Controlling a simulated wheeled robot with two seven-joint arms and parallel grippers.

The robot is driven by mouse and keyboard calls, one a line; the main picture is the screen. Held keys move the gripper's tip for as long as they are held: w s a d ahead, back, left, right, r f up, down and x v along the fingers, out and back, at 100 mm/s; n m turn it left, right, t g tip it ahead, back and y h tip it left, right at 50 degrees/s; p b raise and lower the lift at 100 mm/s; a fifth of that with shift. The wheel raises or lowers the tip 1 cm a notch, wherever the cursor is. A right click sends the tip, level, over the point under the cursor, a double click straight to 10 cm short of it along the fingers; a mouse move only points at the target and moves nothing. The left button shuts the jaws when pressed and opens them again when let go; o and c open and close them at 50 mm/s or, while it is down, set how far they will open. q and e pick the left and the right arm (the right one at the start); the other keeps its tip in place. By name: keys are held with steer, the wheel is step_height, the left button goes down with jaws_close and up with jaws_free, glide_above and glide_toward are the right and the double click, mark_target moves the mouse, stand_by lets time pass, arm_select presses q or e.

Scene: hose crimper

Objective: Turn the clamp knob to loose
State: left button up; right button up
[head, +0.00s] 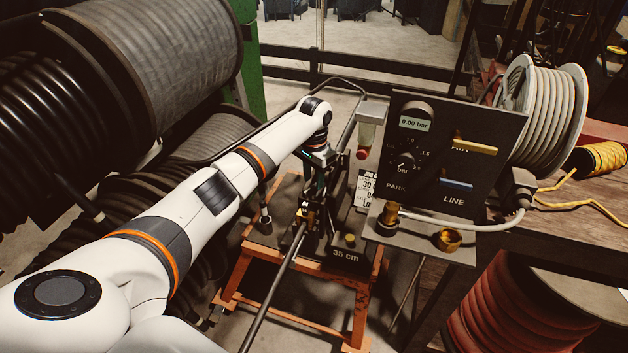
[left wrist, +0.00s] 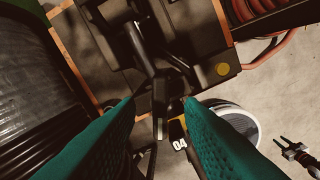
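My left gripper (head: 312,192) reaches down over the dark crimper on the orange stand, its fingers small and partly hidden in the head view. In the left wrist view its two teal fingers (left wrist: 160,98) are apart, one on each side of a dark upright part (left wrist: 160,108). This part may be the clamp knob; I cannot tell whether the fingers touch it. A dark rod (left wrist: 137,40) lies just beyond it. The crimper's base (head: 345,254) carries a "35 cm" label and a small brass button (head: 350,240).
A black gauge panel (head: 480,120) reading 0.00 bar stands right of the crimper, with brass fittings (head: 447,240) below. Large hose reels (head: 180,50) crowd the left. A white hose reel (head: 550,105) sits on the right bench. A long rod (head: 272,290) extends towards me from the crimper.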

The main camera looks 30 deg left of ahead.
arm_select(q)
steer(key=shift+f, duration=1.1)
arm_select(e)
steer(key=shift+w+r, duration=0.1)
steer(key=shift+w, duration=0.5)
arm_select(q)
jaws_close()
arm_select(e)
steer(key=shift+s, duration=0.3)
steer(key=shift+r, duration=0.15)
